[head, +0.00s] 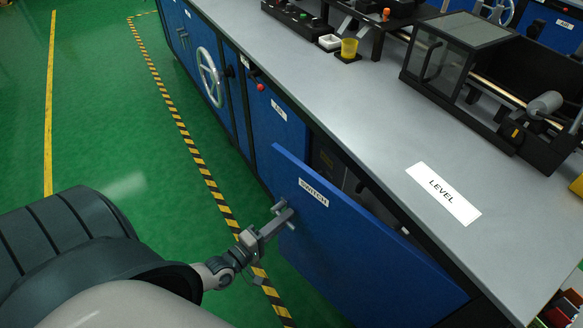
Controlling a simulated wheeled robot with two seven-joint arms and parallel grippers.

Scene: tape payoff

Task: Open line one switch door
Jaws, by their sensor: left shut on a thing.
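The blue switch door (345,240), with a white SWITCH label, is on the front of the grey-topped bench. It stands ajar, its left edge swung out from the bench and a dark interior (328,158) showing behind it. My left gripper (283,214) is shut on the door's handle (289,219), near the door's left edge. The fingers and handle overlap, so the exact grip is partly hidden. My right gripper is not in view.
A handwheel (209,77) and a red knob (261,87) are on the front. Green floor with striped tape (190,145) is clear at left.

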